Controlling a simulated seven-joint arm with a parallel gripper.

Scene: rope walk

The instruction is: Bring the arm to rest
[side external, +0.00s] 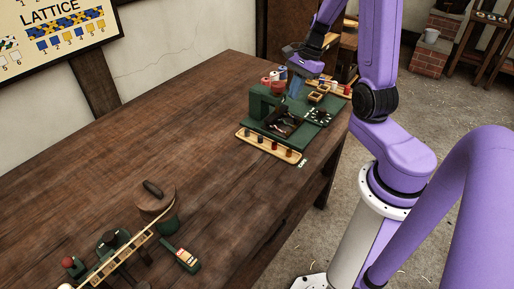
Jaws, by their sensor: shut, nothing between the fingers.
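My gripper (296,84) hangs at the back right of the wooden table (165,120), low over the green machine (270,105). It is shut and empty. At this size I cannot tell whether its fingertips touch anything. My purple arm comes down to it from the top right. Part of the machine's far side is hidden by the gripper.
A wooden tray with several small pegs (268,147) lies at the machine's near edge. Small coloured spools (272,79) stand behind it. A lidded round pot (155,200), a long pale slatted strip (125,250) and a green block (180,258) are front left. The table's middle is clear.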

